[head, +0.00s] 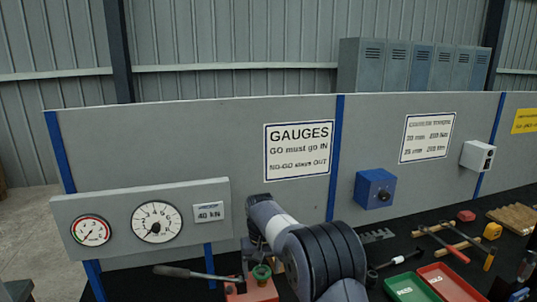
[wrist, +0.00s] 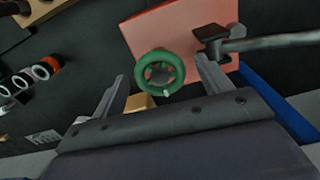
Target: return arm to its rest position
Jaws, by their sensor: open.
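My arm (head: 305,245) reaches forward over the dark bench in the head view and hides my gripper there. In the wrist view my gripper (wrist: 160,72) is open, with its two fingers spread apart. A green ring-shaped part (wrist: 160,72) with a dark centre shows between and beyond the fingers, on or over a red block (wrist: 150,28). I cannot tell how far the fingertips are from it. The green part (head: 262,271) and the red block (head: 240,291) also show beside my arm in the head view.
A lever handle (wrist: 270,42) extends right from the red block. A gauge panel (head: 180,215) stands at left, and a blue box (head: 375,188) is on the back board. Green (head: 408,288) and red (head: 447,281) trays and several tools crowd the right. Rings (wrist: 22,80) lie left in the wrist view.

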